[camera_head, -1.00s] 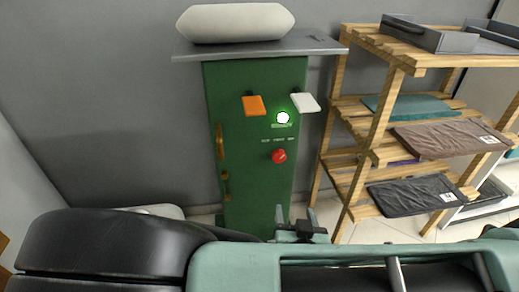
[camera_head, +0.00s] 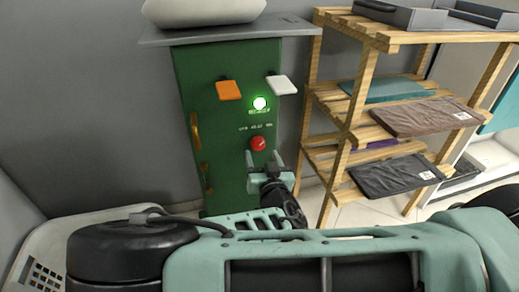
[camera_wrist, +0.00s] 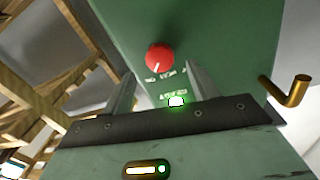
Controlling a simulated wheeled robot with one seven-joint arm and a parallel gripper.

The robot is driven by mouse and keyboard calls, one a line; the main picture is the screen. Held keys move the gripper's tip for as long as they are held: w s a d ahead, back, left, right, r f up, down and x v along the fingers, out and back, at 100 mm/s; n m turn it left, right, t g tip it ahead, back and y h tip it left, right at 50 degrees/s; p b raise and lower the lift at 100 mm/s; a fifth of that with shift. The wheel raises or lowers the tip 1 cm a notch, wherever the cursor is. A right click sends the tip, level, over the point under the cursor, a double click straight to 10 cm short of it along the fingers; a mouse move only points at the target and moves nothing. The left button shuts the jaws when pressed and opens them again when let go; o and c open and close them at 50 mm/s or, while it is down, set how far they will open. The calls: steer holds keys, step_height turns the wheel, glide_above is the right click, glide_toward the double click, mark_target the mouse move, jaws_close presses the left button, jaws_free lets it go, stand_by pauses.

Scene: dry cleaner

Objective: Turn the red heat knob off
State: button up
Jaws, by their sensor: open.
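The red heat knob (camera_head: 258,143) is a round dial on the front of a green cabinet (camera_head: 225,175). It also shows in the wrist view (camera_wrist: 160,56), where the scene appears upside down. A pale pointer mark on it points roughly up toward small printed labels (camera_head: 257,127), too small to read surely. A green-white lit lamp (camera_head: 260,103) sits above the labels. My gripper (camera_head: 263,160) is open and empty just below the knob in the head view. In the wrist view its two fingers (camera_wrist: 160,85) stand apart, and I see no contact with the knob.
An orange paddle (camera_head: 229,90) and a white paddle (camera_head: 281,85) stick out above the knob. A brass handle (camera_head: 196,133) is at the cabinet's left. A grey top (camera_head: 230,31) overhangs it. A wooden shelf (camera_head: 350,125) with folded cloths stands close on the right.

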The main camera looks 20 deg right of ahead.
mark_target(259, 146)
steer(key=shift+w+d, duration=0.15)
steer(key=shift+w, duration=0.95)
steer(key=shift+w+d, duration=0.15)
steer(key=shift+w, duration=0.9)
steer(key=c, duration=1)
